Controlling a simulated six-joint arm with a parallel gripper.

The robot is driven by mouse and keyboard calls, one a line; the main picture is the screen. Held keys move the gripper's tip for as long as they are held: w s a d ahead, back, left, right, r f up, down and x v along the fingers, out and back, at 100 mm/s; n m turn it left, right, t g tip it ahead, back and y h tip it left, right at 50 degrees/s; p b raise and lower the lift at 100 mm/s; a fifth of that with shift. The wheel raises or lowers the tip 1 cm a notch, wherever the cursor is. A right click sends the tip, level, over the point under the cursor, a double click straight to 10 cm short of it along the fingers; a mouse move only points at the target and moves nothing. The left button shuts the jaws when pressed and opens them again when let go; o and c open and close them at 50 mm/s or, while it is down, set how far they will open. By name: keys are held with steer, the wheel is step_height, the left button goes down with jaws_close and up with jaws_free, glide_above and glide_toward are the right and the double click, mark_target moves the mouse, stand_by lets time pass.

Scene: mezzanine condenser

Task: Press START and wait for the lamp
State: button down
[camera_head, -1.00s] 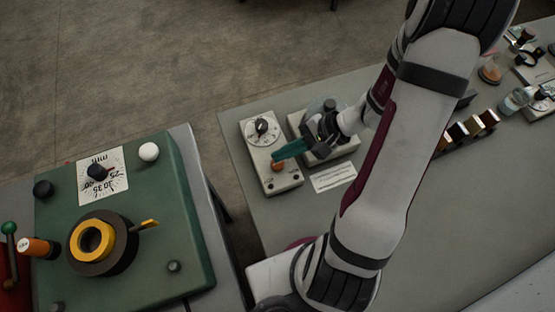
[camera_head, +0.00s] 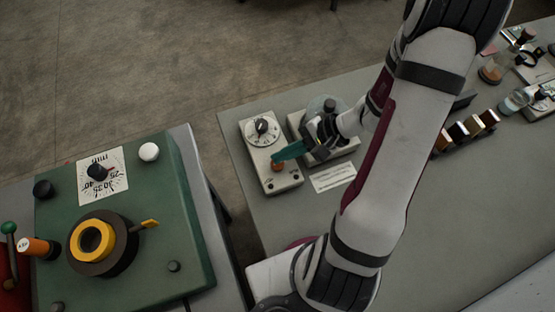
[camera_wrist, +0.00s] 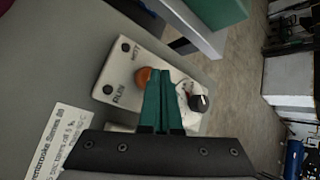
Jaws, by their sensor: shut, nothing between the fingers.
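A pale control box (camera_head: 257,150) stands near the table's left edge, with a round dial (camera_head: 262,128) at its far end. An orange button (camera_head: 278,167) sits near its middle and also shows in the wrist view (camera_wrist: 143,76). Two small dark round lamps (camera_wrist: 125,47) (camera_wrist: 107,89) are at the box's near end; neither looks lit. One label seems to read RUN. My gripper (camera_head: 276,159) is shut and empty, its teal fingertips right at the orange button, partly covering it. I cannot tell whether they touch or press it.
A second pale device (camera_head: 322,152) stands just right of the box, partly behind my wrist. A printed card (camera_head: 333,176) lies in front of it. A green panel (camera_head: 190,245) with knobs is at left, across a gap. Small bottles and blocks (camera_head: 472,130) stand at right.

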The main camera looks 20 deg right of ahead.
steer(key=shift+f, duration=0.65)
stand_by(0.5)
steer(key=shift+r, duration=1.1)
steer(key=shift+r, duration=2.5)
